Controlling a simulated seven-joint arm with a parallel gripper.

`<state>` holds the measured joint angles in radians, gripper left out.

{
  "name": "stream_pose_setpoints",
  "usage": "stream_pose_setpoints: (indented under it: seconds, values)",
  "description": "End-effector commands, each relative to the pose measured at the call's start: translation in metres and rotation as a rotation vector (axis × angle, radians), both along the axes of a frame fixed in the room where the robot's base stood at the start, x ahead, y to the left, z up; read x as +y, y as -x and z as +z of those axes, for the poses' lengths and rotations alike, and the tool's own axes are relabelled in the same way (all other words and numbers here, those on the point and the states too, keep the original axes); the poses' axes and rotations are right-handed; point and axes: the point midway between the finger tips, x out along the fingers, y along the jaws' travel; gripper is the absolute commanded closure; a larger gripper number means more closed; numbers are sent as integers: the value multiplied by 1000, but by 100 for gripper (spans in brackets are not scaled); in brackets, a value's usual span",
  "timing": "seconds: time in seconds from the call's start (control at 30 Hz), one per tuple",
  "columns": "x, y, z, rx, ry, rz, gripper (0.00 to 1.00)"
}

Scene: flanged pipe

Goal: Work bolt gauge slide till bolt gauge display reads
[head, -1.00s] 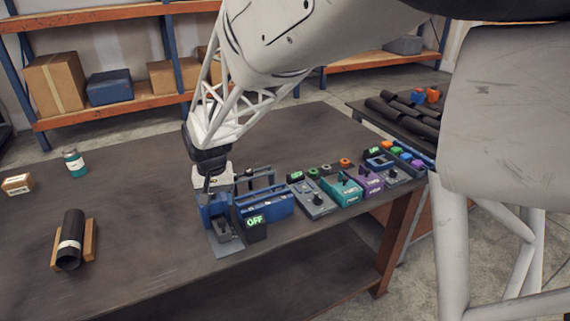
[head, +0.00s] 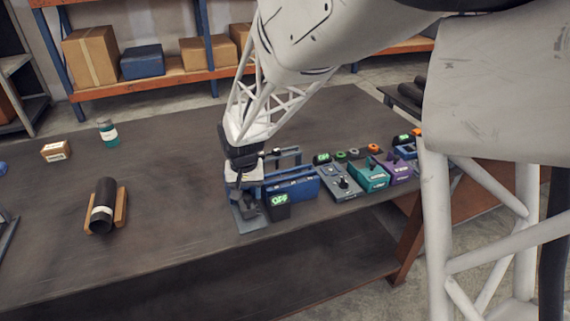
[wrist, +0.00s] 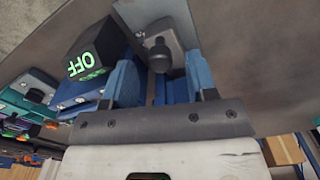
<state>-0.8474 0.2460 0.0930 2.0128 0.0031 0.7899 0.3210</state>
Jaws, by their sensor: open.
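The bolt gauge appears to be the unit at the front of the bench, with a grey base plate (head: 246,225) and a black display box (head: 278,207). Green characters light the display; they read OFF, turned over, in the wrist view (wrist: 86,62), and are too small to read surely in the head view. A dark knob on a grey block, likely the slide (wrist: 160,55), shows between my fingertips in the wrist view. My gripper (wrist: 161,72) is open, its two blue fingers either side of the knob. I cannot tell whether they touch it. In the head view my gripper (head: 244,182) is over the gauge.
A blue slotted holder (head: 292,187) stands close behind the display. Grey, teal (head: 368,174) and purple (head: 394,167) control boxes line the bench to the right. A dark pipe (head: 103,205) lies in a wooden cradle at left. The bench between is clear.

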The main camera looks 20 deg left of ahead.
Motion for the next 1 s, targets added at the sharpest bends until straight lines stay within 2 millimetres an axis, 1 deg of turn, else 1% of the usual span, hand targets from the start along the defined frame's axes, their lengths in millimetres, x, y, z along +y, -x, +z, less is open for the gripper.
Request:
stream_pose_setpoints:
  seconds: [0.1, 0.2, 0.53, 0.57, 0.8, 0.9, 1.0]
  values:
    - [0, 0, -11, 1, 1, 0, 48]
    - [0, 0, -15, 1, 1, 0, 48]
    - [0, 0, -17, 1, -1, 0, 48]
    - [0, 0, -17, 1, -1, 0, 49]
    - [0, 0, -17, 1, -1, 0, 86]
    - [0, 0, -17, 1, -1, 0, 100]
    - [0, 0, -17, 1, -1, 0, 100]
